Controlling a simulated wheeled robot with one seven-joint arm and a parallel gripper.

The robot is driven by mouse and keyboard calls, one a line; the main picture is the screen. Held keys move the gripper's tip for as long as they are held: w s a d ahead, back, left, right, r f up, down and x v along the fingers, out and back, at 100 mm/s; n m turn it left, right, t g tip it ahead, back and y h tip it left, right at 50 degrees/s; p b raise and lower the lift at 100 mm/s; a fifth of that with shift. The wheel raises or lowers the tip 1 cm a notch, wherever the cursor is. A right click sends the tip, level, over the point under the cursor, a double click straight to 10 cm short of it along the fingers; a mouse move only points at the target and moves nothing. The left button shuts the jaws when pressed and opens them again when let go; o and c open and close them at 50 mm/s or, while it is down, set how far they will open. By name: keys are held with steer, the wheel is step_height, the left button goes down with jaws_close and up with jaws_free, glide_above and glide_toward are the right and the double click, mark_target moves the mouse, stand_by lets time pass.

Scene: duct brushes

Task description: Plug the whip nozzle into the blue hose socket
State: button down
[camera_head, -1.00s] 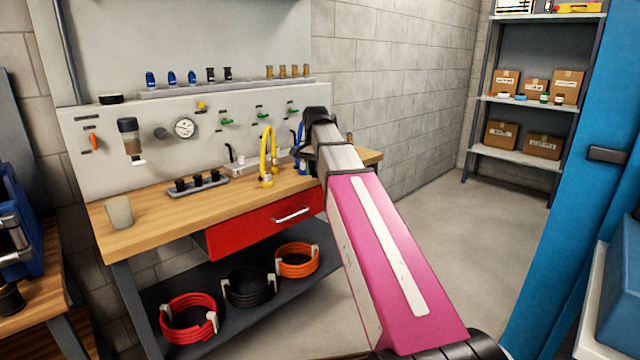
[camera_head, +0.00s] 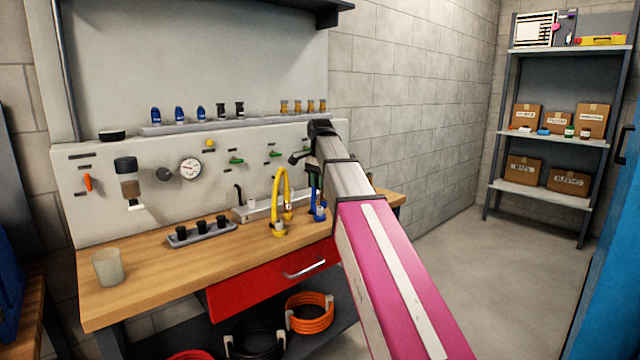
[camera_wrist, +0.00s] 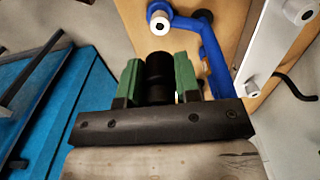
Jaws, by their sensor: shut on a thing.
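My gripper (camera_wrist: 159,82) has green finger pads shut on a black ribbed cylindrical piece, which looks like the whip nozzle (camera_wrist: 160,70). Its far end points toward the top of the wrist view. The blue hose socket (camera_wrist: 160,23), a pale ring with a dark hole and a blue rim, is just beyond that end, with a visible gap. The blue hose (camera_wrist: 213,55) curves to the right of the nozzle. In the head view the blue hose (camera_head: 319,211) stands at the bench's right, partly behind my arm. The gripper's fingers and the nozzle are hidden there.
A yellow hose (camera_head: 275,190) arches left of the blue one on the wooden bench (camera_head: 150,266). A small rack (camera_head: 188,241) with black pieces and a cup (camera_head: 108,267) stand further left. A ledge (camera_head: 165,129) above holds several nozzles. The floor at right is clear.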

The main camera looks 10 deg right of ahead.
mark_target(320, 208)
steer(key=shift+f, duration=0.15)
steer(key=shift+f, duration=2.75)
steer(key=shift+f, duration=0.5)
steer(key=c, duration=0.8)
jaws_free()
steer(key=shift+o, duration=0.2)
step_height(320, 208, up, 11)
steer(key=shift+f, duration=0.15)
steer(key=shift+s, duration=0.1)
